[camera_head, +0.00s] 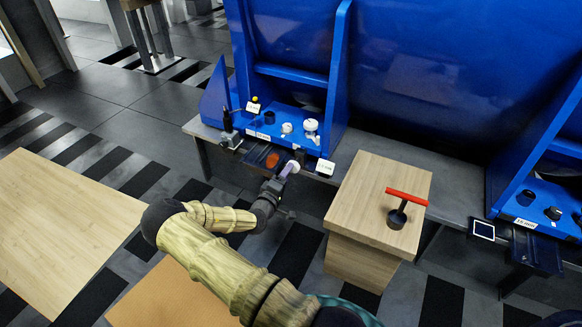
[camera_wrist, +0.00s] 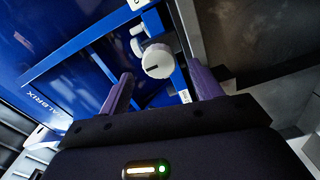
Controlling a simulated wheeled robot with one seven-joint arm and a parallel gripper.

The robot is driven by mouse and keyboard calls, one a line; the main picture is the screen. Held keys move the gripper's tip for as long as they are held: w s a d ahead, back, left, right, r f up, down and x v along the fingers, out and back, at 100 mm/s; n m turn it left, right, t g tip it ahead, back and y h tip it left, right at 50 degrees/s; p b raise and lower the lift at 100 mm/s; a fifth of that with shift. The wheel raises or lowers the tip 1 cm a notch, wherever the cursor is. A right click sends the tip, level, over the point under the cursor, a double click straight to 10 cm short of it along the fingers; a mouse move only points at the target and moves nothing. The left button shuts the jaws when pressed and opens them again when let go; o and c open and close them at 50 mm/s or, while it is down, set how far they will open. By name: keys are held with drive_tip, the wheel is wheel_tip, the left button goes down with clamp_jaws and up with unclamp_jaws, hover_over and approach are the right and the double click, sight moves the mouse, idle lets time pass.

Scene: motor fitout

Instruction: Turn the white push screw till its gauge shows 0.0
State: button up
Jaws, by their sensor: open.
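A round white knob with a dark line across its face, which looks like the white push screw (camera_wrist: 157,61), shows between and a little beyond my fingertips in the wrist view. In the head view a white knob (camera_head: 293,166) is at the end of my gripper (camera_head: 284,173), by the front edge of the blue fixture. My gripper (camera_wrist: 162,72) is open, with one purple finger on each side of the knob in the picture. I cannot tell whether they touch it. A small white display (camera_head: 325,167), perhaps the gauge, stands just right of the knob; its figures are too small to read.
Two white fittings (camera_head: 311,125) and a yellow-topped part (camera_head: 254,100) are on the blue fixture (camera_head: 340,75). A wooden block (camera_head: 360,185) with a red-handled tool (camera_head: 398,208) stands to the right. A wooden table top (camera_head: 60,225) lies left.

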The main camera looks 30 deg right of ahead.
drive_tip(key=p+v, duration=0.3)
drive_tip(key=v, duration=0.9)
idle(1.5)
